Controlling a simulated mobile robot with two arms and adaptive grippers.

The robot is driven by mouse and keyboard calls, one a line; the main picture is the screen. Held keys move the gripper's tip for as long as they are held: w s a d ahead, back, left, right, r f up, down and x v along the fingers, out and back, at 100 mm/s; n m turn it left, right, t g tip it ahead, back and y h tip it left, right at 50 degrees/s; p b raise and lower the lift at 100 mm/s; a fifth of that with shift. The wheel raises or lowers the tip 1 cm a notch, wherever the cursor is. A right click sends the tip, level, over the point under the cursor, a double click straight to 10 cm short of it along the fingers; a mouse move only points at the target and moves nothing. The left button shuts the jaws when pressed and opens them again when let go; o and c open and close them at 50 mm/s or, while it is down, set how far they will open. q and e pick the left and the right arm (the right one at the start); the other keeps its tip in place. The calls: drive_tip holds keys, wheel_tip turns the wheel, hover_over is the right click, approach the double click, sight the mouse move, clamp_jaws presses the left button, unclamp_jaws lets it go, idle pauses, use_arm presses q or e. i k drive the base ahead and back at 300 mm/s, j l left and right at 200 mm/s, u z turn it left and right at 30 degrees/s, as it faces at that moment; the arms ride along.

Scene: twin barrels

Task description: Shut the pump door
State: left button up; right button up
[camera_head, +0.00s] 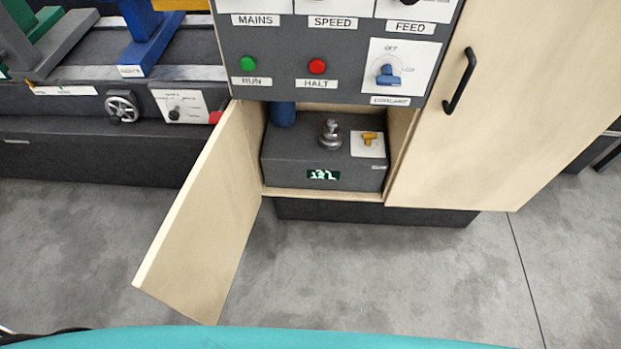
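The pump door (205,220) is a pale wooden panel hinged at the left side of a low cabinet opening. It stands wide open, swung out toward me and to the left. Inside the opening sits the dark grey pump box (285,178) with a green lit display, a metal knob and a small yellow lever on a white plate. A blue cylinder stands behind it at the left. No handle shows on the visible face of the pump door. Neither of my grippers is in view.
A control panel (290,88) with a green button, a red button and a blue coolant knob is above the opening. A closed wooden door (440,150) with a black handle (460,80) is at right. A machine bed with a handwheel (122,107) is at left. The grey floor is clear.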

sight(190, 267)
drive_tip(key=j+z, duration=0.2)
drive_tip(key=j, duration=0.35)
drive_tip(key=j+z, duration=0.2)
drive_tip(key=j, duration=0.4)
drive_tip(key=j+z, duration=0.2)
drive_tip(key=j, duration=0.35)
drive_tip(key=k+j+z, duration=0.2)
drive_tip(key=j, duration=0.35)
drive_tip(key=j+z, duration=0.2)
drive_tip(key=j, duration=0.35)
drive_tip(key=k, duration=0.05)
